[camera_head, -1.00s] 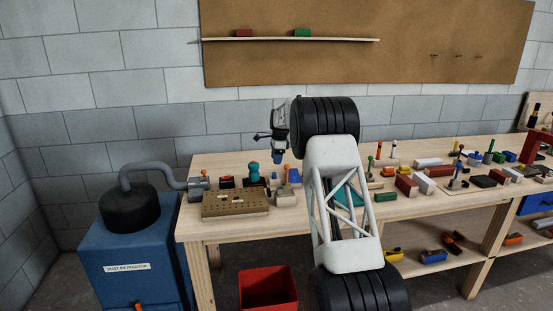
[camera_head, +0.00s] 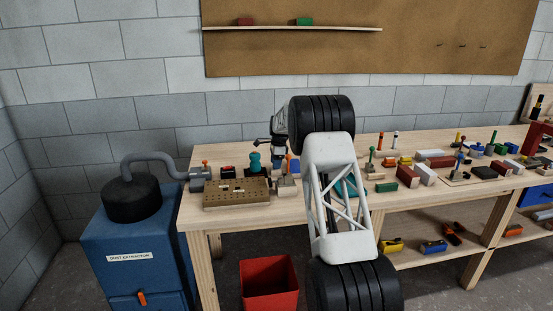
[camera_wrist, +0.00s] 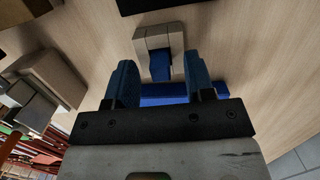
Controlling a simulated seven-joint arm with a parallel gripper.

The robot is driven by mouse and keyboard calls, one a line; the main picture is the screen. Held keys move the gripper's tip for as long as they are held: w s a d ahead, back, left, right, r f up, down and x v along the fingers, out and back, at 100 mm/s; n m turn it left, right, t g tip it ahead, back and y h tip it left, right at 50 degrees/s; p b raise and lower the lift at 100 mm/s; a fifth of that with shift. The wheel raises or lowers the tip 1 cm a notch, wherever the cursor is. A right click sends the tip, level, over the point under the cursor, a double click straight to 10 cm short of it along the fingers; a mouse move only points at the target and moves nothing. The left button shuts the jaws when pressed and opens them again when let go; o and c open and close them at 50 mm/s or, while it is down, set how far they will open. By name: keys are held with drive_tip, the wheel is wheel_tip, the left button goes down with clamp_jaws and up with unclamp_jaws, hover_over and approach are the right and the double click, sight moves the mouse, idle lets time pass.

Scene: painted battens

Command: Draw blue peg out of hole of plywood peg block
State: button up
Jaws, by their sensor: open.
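In the wrist view the pale plywood peg block (camera_wrist: 147,43) lies just ahead of my gripper (camera_wrist: 161,80). The blue peg (camera_wrist: 162,66) stands in its hole, its near end toward the camera. My two blue fingers are apart, one on each side of the peg, with gaps visible on both sides. In the head view my gripper (camera_head: 278,165) points down over a small pale block (camera_head: 286,188), which appears to be the peg block. The peg cannot be made out there.
A drilled brown board (camera_head: 236,195) and a teal knobbed thing (camera_head: 254,164) stand left of my gripper. Several blocks and pegs crowd the bench to the right. A red bin (camera_head: 269,283) stands below.

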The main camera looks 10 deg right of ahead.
drive_tip(key=shift+f, duration=0.15)
clamp_jaws()
idle(0.4)
drive_tip(key=shift+r, duration=0.45)
drive_tip(key=shift+r, duration=0.75)
drive_tip(key=shift+r, duration=1.05)
drive_tip(key=shift+r, duration=1.35)
